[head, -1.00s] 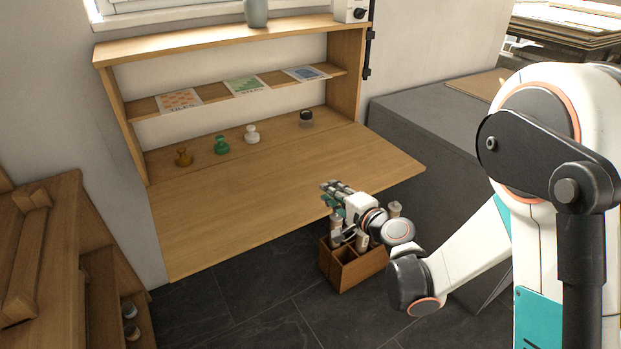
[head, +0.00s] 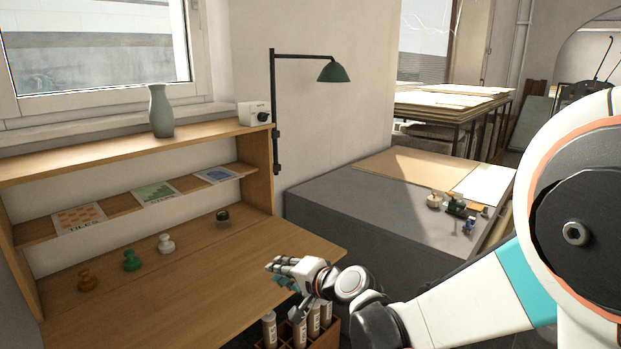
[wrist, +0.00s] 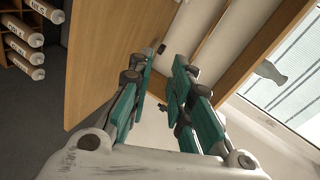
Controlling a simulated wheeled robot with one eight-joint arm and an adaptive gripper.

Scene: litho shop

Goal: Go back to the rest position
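My gripper (head: 286,268) is above the front right part of the wooden desk (head: 190,290) in the head view, with its fingers pointing left. In the wrist view my gripper (wrist: 163,82) shows its two teal finger sets apart, with a gap between them and nothing held. My arm comes in from the right side of the head view.
Several stamps, orange (head: 87,281), green (head: 131,260), white (head: 166,243) and dark (head: 223,216), stand on the desk. A crate (head: 325,338) of tubes stands below my gripper. A grey cabinet (head: 345,215) is at right, a green lamp (head: 333,72) above, a vase (head: 160,111) on the shelf.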

